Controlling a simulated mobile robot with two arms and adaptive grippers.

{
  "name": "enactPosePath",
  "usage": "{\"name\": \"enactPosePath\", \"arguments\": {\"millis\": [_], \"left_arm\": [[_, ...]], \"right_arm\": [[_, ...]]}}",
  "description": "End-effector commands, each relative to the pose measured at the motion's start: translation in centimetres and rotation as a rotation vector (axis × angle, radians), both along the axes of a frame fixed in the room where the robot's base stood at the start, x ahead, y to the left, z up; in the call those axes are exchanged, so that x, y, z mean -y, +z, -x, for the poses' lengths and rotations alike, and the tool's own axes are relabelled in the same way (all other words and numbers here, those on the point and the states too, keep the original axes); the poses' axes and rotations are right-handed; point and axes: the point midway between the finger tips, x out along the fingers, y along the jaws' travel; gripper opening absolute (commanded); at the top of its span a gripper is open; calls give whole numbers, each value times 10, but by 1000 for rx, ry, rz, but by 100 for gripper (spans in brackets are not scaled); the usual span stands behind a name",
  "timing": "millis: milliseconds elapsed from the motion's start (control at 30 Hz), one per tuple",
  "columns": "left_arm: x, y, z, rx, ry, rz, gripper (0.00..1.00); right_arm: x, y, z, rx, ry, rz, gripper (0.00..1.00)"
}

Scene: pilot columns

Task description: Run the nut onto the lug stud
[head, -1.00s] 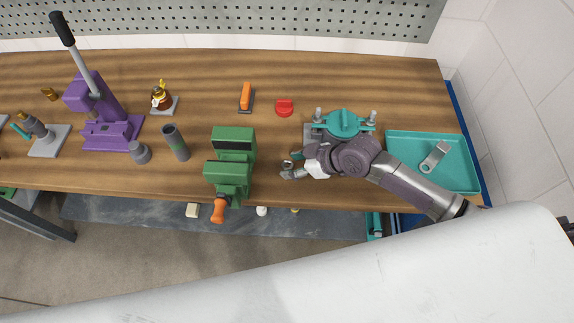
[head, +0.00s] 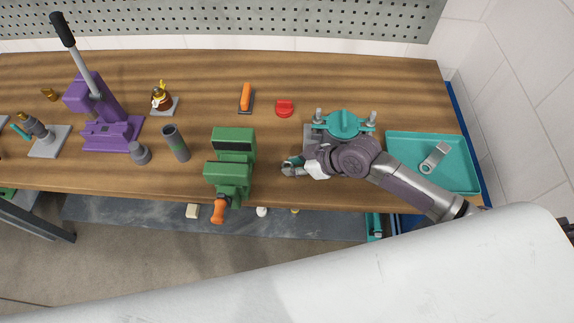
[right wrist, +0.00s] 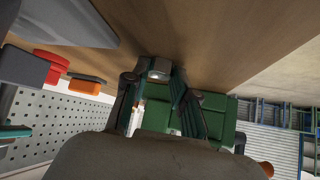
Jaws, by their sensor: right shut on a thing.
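My right gripper (head: 290,169) is low over the bench, between the green vise and the teal fixture. In the right wrist view its dark fingers (right wrist: 160,92) are shut on a small grey piece (right wrist: 160,69), which looks like the nut. In the head view the piece is too small to make out at the fingertips. The teal fixture (head: 344,122) stands behind my right wrist, with upright grey studs on its left (head: 318,115) and right (head: 373,117). My arm partly hides its base. The held piece is apart from these visible studs. My left gripper is not in view.
The green vise (head: 231,163) stands left of the gripper. A teal tray (head: 402,177) with a grey bracket (head: 436,155) is at the right. A red knob (head: 284,107) and an orange-handled tool (head: 246,96) lie behind.

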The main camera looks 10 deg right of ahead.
Motion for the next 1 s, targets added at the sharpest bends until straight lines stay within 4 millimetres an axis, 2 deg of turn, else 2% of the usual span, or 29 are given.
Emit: {"name": "enactPosePath", "arguments": {"millis": [500, 1000], "left_arm": [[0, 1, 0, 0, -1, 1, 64], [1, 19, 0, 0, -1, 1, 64]], "right_arm": [[0, 1, 0, -1, 0, 1, 0], [0, 20, 0, 1, 1, 0, 0]]}}
